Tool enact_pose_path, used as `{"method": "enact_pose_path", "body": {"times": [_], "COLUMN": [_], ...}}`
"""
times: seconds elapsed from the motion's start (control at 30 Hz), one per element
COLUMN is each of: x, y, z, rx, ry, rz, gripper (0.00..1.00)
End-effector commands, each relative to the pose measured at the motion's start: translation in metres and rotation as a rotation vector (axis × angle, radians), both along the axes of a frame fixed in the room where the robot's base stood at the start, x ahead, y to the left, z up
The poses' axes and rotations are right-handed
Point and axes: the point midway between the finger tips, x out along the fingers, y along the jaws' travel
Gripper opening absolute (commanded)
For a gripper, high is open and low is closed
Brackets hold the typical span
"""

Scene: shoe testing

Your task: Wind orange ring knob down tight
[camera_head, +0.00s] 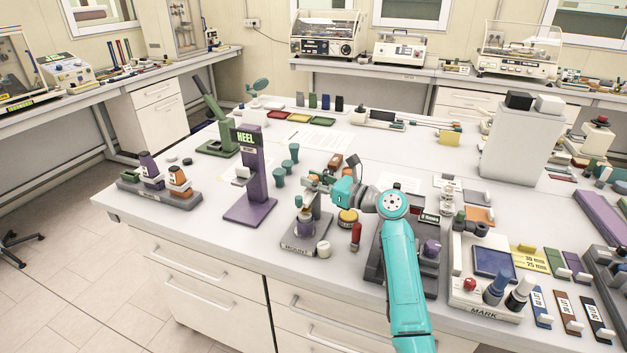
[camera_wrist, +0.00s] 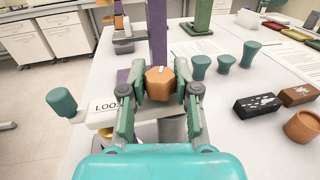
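The orange knob (camera_wrist: 160,84) has flat sides and a flat top, and it is in the middle of the wrist view. My gripper (camera_wrist: 160,78) has one green finger on each side of it, close against its sides, and looks shut on it. In the head view my gripper (camera_head: 320,181) is above the grey stand marked "MOUNT" (camera_head: 297,246). The knob is too small and covered to make out there.
A purple HEEL post (camera_head: 254,185) stands left of the stand. Clear table lies at front left.

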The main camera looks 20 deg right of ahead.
Motion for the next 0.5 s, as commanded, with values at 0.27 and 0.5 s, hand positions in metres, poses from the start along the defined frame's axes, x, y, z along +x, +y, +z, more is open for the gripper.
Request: {"method": "enact_pose_path", "body": {"times": [0.27, 0.5], "x": [-0.0003, -0.001], "y": [0.0003, 0.0014], "z": [0.0002, 0.0001], "rx": [0.0, 0.001], "ry": [-0.001, -0.002], "rz": [-0.01, -0.094], "gripper": [0.0, 0.0]}}
